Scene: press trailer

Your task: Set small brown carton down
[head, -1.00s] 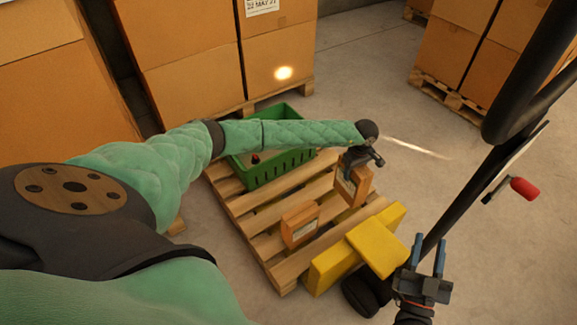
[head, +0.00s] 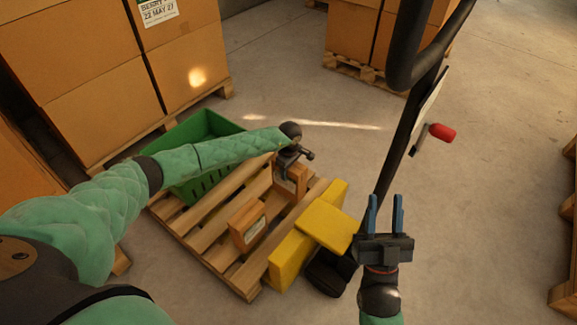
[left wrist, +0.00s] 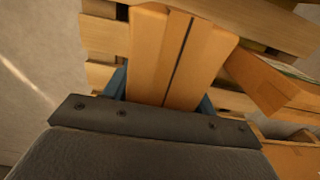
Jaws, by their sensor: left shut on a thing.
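The small brown carton (head: 290,180) is in my left gripper (head: 289,166), over the right side of the wooden pallet (head: 222,250). In the left wrist view the carton (left wrist: 160,55) fills the space between the blue fingers, with pallet slats behind it. The head view does not show clearly whether its underside touches the slats. Another small brown carton (head: 247,224) stands on the pallet nearer to me. It also shows at the right of the left wrist view (left wrist: 275,85). My right gripper (head: 384,218) is open and empty, right of the pallet.
A green crate (head: 205,180) stands on the pallet's far left part. Large stacked cartons (head: 185,60) stand behind.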

